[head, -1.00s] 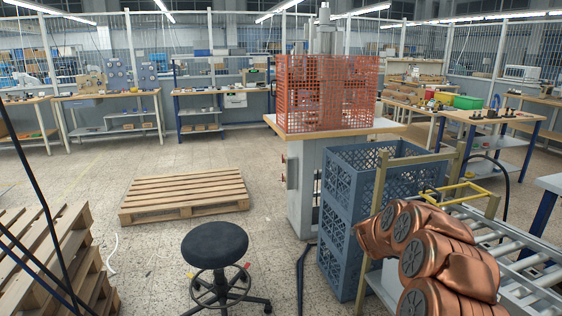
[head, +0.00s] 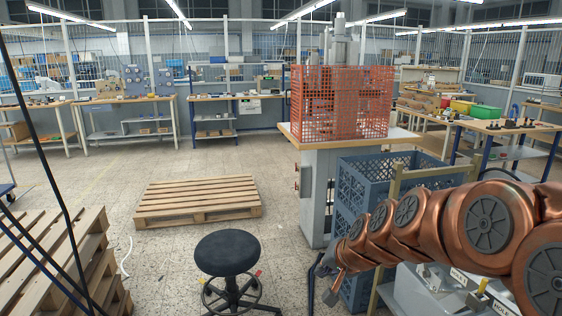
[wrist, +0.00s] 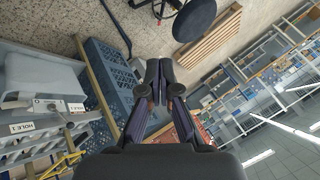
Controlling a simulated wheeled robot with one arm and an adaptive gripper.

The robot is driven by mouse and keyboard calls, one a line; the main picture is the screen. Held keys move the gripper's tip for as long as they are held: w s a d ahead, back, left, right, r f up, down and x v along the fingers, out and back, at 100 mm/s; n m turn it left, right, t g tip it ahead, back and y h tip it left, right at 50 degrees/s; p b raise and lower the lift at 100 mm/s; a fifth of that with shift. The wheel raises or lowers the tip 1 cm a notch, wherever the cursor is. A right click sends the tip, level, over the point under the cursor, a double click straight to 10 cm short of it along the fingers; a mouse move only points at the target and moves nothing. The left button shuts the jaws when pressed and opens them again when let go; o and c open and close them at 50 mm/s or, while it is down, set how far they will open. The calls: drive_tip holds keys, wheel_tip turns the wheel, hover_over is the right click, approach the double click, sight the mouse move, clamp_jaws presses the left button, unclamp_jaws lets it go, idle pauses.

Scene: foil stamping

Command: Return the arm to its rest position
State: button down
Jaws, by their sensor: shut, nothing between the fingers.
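My copper-coloured arm reaches in from the right edge of the head view. My gripper (head: 328,278) is at its left end, in front of the blue crates (head: 350,200) and right of the stool. In the wrist view my gripper (wrist: 158,64) is shut, its two dark fingers together with nothing between them. The fingers point toward the floor, the stool (wrist: 193,20) and the pallet (wrist: 213,37). The view is tilted. My arm hides part of the crates and the area right of them.
The orange mesh guard (head: 340,95) stands on a wood-topped press table behind the crates. A black stool (head: 227,253) stands left of my gripper. A flat pallet (head: 197,200) lies behind it, and stacked pallets (head: 85,245) stand at left. Grey bins (wrist: 35,85) show at left in the wrist view.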

drive_tip(key=s+d+f+n+g+h, duration=0.1)
drive_tip(key=s+d+g, duration=0.1)
drive_tip(key=s, duration=0.9)
drive_tip(key=s+d+n+g+h+p, duration=0.1)
drive_tip(key=s+d+n+g, duration=0.1)
drive_tip(key=s, duration=1)
drive_tip(key=s+d+f+n+g+h, duration=0.1)
drive_tip(key=s+d+g, duration=0.3)
drive_tip(key=s, duration=0.8)
drive_tip(key=shift+s+d+f+h, duration=0.2)
drive_tip(key=shift+f+h, duration=0.1)
drive_tip(key=shift+h, duration=0.1)
